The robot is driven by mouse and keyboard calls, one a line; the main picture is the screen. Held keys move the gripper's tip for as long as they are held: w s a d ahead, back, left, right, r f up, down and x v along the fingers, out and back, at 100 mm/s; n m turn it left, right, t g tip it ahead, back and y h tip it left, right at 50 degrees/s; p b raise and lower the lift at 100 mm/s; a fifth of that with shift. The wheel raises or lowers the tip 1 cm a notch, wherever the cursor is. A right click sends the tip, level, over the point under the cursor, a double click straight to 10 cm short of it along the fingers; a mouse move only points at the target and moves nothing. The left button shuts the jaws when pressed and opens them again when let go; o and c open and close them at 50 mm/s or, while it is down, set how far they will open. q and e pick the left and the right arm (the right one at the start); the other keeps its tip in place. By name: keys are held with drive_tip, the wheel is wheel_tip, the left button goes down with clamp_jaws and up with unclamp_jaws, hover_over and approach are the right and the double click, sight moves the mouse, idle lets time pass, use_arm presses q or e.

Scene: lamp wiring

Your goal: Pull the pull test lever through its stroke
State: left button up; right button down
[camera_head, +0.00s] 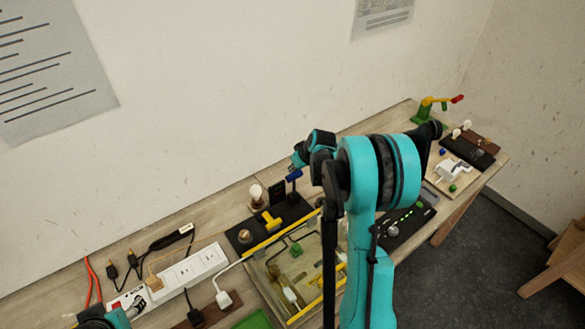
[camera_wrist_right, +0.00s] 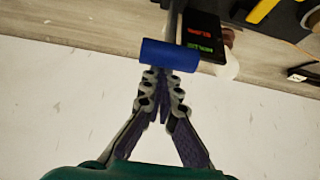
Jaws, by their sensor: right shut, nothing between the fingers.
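The pull test lever has a blue bar-shaped handle (camera_head: 294,175) on a grey arm, beside a small dark box (camera_head: 277,189) on a black base. In the right wrist view the blue handle (camera_wrist_right: 170,55) lies across, directly ahead of my right fingertips (camera_wrist_right: 161,75). The fingertips are together with nothing between them. They appear very close to the handle; I cannot tell whether they touch it. In the head view my right gripper (camera_head: 298,158) is above and behind the handle, partly hidden by my arm. Of my left arm only a teal part shows at the lower left.
The dark box (camera_wrist_right: 202,35) shows red and green readouts. A white bulb (camera_head: 256,192) and yellow part (camera_head: 271,220) stand nearby. A power strip (camera_head: 195,266) and cables lie left. The wall is close behind.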

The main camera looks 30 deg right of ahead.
drive_tip(key=shift+s+t, duration=0.3)
drive_tip(key=shift+s, duration=0.1)
drive_tip(key=s+f+t+b, duration=0.2)
drive_tip(key=s+t+b, duration=0.1)
drive_tip(key=s+b, duration=0.4)
drive_tip(key=shift+s+d, duration=0.15)
drive_tip(key=shift+d, duration=0.05)
drive_tip(key=shift+s+f, duration=0.1)
drive_tip(key=shift+s, duration=0.05)
idle(0.4)
